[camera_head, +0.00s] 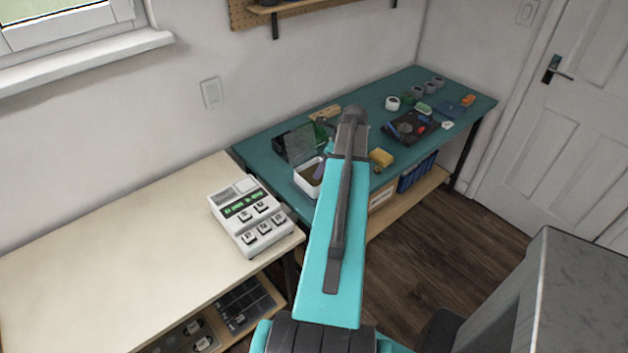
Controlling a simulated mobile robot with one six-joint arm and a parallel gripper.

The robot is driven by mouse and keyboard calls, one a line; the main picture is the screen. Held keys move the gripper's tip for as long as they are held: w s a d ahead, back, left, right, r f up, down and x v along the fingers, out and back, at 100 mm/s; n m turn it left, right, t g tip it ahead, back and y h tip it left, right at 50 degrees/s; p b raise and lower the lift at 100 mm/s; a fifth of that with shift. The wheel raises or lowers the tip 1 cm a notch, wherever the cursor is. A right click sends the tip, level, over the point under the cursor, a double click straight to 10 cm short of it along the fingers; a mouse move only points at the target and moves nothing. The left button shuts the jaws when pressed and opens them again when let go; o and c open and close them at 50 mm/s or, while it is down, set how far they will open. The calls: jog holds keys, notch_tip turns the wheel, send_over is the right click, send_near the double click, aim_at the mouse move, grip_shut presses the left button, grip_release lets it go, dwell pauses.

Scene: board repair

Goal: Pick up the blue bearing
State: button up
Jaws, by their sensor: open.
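I cannot pick out the blue bearing for certain. Small parts lie on the green-topped bench (265,150), too small to name surely. A dark tray (409,140) there holds blue and red pieces. A flat dark-blue piece (447,109) lies to its right. My turquoise arm reaches up the middle of the view over the bench's near side and covers part of it. My gripper does not show clearly; the far end of the arm hides it. I see nothing held.
A white open box (307,181) stands at the bench's front edge, left of my arm, beside a dark panel (297,144). A yellow block (382,158) lies to the right. A keypad device (250,213) sits on the pale table (110,250). Several grey rings (418,90) line the back.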

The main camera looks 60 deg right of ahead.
aim_at(314, 180)
jog(key=shift+w+f, duration=0.2)
jog(key=shift+f, duration=0.3)
jog(key=shift+w+f, duration=0.1)
jog(key=shift+p+x, duration=1.3)
jog(key=shift+x, duration=1.15)
grip_shut()
jog(key=shift+w, duration=0.1)
notch_tip(314, 180, up, 10)
jog(key=b, duration=0.3)
